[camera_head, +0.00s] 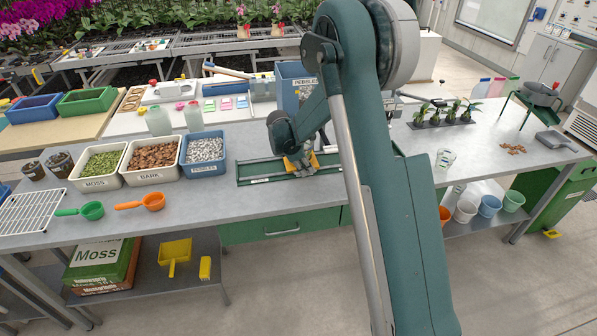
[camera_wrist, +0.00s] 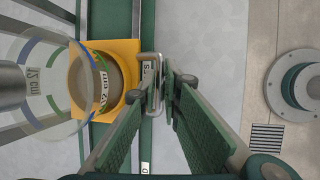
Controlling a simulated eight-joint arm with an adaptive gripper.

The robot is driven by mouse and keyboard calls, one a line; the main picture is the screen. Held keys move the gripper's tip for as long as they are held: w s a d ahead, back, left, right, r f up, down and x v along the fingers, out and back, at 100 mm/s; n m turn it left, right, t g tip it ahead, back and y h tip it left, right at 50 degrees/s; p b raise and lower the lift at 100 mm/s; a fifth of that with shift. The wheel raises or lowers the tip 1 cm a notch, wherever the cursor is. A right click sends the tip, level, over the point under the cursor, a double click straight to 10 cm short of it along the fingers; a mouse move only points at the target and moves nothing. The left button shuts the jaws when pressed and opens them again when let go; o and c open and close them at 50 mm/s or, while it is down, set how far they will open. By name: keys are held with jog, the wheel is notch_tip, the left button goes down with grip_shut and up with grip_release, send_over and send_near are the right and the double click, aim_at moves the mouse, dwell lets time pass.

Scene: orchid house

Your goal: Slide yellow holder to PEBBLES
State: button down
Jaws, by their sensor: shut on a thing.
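The yellow holder (camera_head: 305,158) sits on a green slide track (camera_head: 252,171) on the bench, partly hidden by my arm. In the wrist view the yellow holder (camera_wrist: 127,48) carries a round clear vessel (camera_wrist: 35,80) with markings and has a metal handle (camera_wrist: 152,100) at its right side. My gripper (camera_wrist: 164,85) is shut on that handle. In the head view my gripper (camera_head: 299,166) is at the holder. A white label (camera_wrist: 147,70) beside the handle is mostly covered; only a final S shows. The small label (camera_head: 259,181) on the track's left end is too small to read.
Left of the track stand tubs of moss (camera_head: 100,165), bark (camera_head: 152,157) and pebbles (camera_head: 205,150). A blue PEBBLES bin (camera_head: 290,75) stands behind. The track's left stretch is clear.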

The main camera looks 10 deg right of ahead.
jog(key=shift+d, duration=0.15)
jog(key=c, duration=2.5)
grip_release()
jog(key=shift+r, duration=0.2)
jog(key=shift+v, duration=5.85)
